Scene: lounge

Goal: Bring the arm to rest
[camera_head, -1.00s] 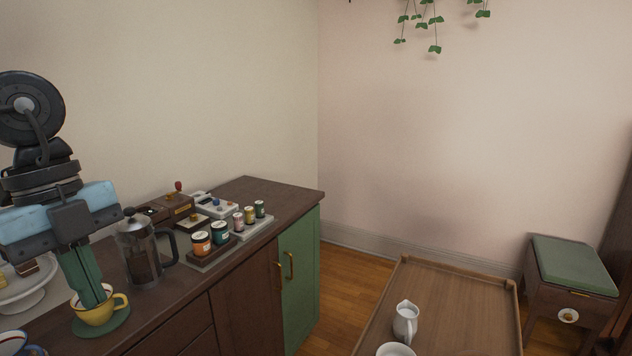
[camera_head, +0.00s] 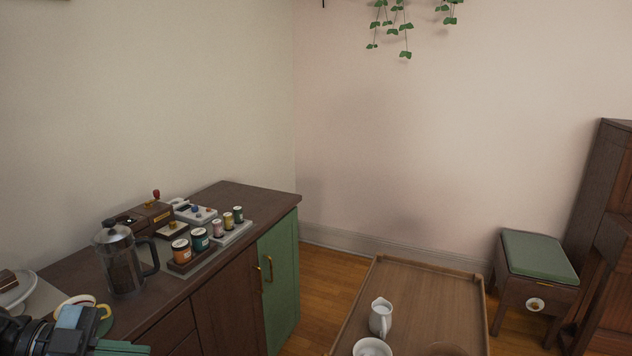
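My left gripper (camera_head: 120,347) is low in the bottom left corner, cut by the frame's edge. Its blue and black housing shows, with a green finger part pointing right; whether the fingers are apart cannot be seen. The cup appears apart from the gripper. My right gripper is not in view.
A French press (camera_head: 122,262), jars (camera_head: 199,238) and small boxes stand on the cabinet (camera_head: 245,192). A cake stand (camera_head: 18,290) is at the left edge. A wooden tray table (camera_head: 410,290) holds a white jug (camera_head: 380,317) and a white bowl (camera_head: 371,347). A green-topped stool (camera_head: 538,255) stands right.

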